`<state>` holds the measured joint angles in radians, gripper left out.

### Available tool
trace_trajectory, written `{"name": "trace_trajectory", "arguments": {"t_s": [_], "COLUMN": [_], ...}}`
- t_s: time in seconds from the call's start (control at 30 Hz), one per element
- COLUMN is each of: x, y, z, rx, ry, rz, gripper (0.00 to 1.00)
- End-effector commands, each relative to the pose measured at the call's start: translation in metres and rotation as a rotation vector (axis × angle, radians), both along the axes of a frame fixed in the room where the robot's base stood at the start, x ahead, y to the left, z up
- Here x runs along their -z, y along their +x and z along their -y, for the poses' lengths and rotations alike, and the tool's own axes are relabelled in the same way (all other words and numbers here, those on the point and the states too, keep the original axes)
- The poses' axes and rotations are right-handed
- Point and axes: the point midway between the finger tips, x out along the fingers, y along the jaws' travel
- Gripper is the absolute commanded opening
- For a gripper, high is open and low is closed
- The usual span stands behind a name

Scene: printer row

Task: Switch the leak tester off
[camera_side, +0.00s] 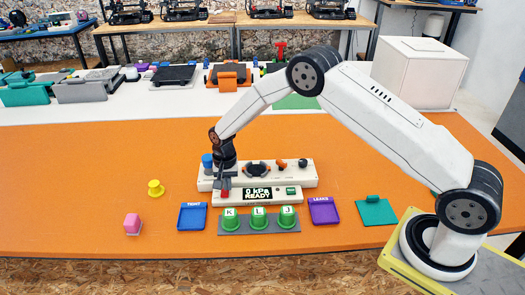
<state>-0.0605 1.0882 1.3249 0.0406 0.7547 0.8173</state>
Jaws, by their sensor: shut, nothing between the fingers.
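The leak tester (306,178) is a white box on the orange table, with a lower front part (310,194). Its display (257,193) reads "0 kPa READY" in light letters. A small green part (291,190) is right of the display. A blue knob (207,161) stands at its left end, with dark and orange fittings along the top. My gripper (222,186) points down at the left of the tester, just left of the display. It is shut and empty. A red part (225,193) shows at its fingertips; I cannot tell whether they touch it.
Green cups (258,220) marked K, L, J stand on a grey strip in front of the tester. A blue tray (191,216), purple tray (323,210) and green tray (376,211) flank them. A pink block (132,223) and yellow piece (155,188) lie left. A white box (418,72) stands behind.

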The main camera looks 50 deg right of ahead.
Motion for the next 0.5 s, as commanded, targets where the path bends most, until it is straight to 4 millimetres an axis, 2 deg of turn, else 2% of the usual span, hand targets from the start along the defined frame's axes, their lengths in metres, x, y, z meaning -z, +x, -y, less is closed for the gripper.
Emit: {"name": "trace_trajectory", "arguments": {"t_s": [0.27, 0.5], "x": [-0.007, -0.032], "y": [0.001, 0.004], "z": [0.001, 0.004], "rx": [0.000, 0.000], "ry": [0.000, 0.000], "rz": [0.000, 0.001], "gripper": [0.00, 0.00]}}
